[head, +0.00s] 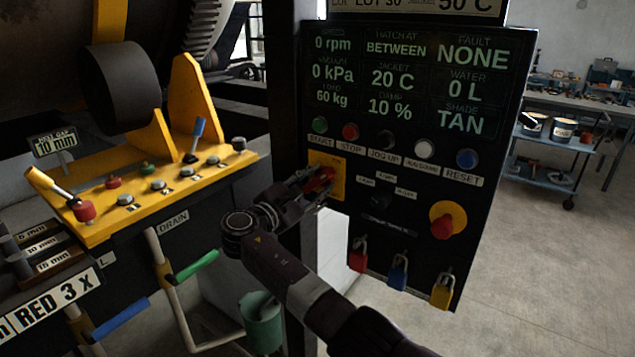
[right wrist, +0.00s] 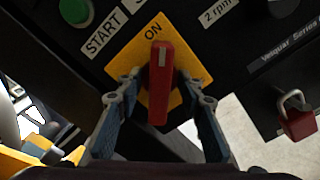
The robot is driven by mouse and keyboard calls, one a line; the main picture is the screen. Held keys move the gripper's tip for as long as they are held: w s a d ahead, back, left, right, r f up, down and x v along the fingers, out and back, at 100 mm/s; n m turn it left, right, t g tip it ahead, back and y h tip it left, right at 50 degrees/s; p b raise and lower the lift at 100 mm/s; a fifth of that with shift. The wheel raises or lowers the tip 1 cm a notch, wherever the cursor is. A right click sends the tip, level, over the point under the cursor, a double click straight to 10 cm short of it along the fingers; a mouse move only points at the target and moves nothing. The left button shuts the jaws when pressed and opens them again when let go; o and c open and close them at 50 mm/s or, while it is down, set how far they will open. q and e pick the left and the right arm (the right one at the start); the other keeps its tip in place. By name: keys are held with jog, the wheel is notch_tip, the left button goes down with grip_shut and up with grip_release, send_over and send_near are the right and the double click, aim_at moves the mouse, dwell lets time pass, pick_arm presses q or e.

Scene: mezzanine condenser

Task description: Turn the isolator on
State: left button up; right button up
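The isolator is a red handle on a yellow plate (head: 340,187) on the black control panel, left of its middle. In the right wrist view the red handle (right wrist: 159,85) stands lengthwise in the picture, its white-marked end near the word ON on the yellow plate (right wrist: 190,66). The handle looks turned at an angle to the plate's edges. My right gripper (head: 316,184) is at the handle in the head view. In the right wrist view its fingers (right wrist: 161,90) are open, one on each side of the handle, with gaps visible. My left gripper is not in view.
A row of push buttons, including a green one (head: 320,124), sits above the isolator. A red emergency knob (head: 442,226) and several padlocks, one blue (head: 398,272), are right and below. A yellow lever console (head: 140,195) stands left. Open floor (head: 540,260) lies right.

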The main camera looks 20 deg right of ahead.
jog(key=v, duration=1.2)
